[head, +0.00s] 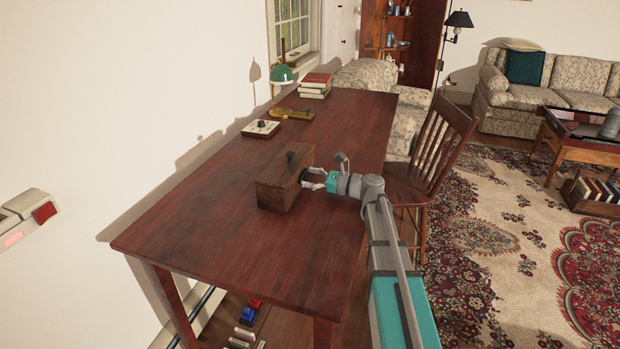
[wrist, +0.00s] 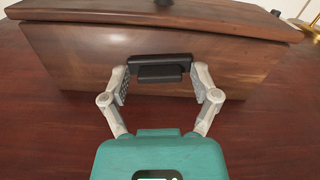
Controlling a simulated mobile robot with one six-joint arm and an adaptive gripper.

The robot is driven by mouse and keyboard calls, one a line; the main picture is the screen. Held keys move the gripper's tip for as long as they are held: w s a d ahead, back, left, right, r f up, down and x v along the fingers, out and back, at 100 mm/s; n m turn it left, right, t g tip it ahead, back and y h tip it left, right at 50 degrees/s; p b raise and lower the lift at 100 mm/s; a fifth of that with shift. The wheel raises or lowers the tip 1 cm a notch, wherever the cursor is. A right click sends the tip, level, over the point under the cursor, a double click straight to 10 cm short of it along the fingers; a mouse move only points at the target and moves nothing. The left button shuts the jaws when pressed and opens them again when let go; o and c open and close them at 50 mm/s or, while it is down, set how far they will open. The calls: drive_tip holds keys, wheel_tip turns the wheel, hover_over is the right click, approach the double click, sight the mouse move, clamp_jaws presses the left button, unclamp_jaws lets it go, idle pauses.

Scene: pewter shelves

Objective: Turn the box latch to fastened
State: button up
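A brown wooden box (head: 282,181) with a lid stands on the desk, and its front fills the upper part of the wrist view (wrist: 80,60). A dark latch (wrist: 160,70) sits on the upper middle of the box front. In the wrist view the lid looks down on the box. My gripper (head: 312,178) is at the box front. In the wrist view its two fingers (wrist: 161,90) are spread, one on each side of the latch, with nothing held between them. I cannot tell whether the fingertips touch the box.
The dark red desk (head: 210,235) is clear in front of the box. A small pale panel with a dark knob (head: 261,128), a green lamp (head: 282,75) and stacked books (head: 315,86) stand farther back. A wooden chair (head: 435,150) stands by the right edge.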

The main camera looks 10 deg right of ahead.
drive_tip(key=c, duration=0.8)
drive_tip(key=shift+n, duration=0.4)
drive_tip(key=n, duration=0.7)
drive_tip(key=shift+n, duration=0.4)
drive_tip(key=n, duration=0.3)
drive_tip(key=shift+n, duration=0.3)
drive_tip(key=n, duration=0.4)
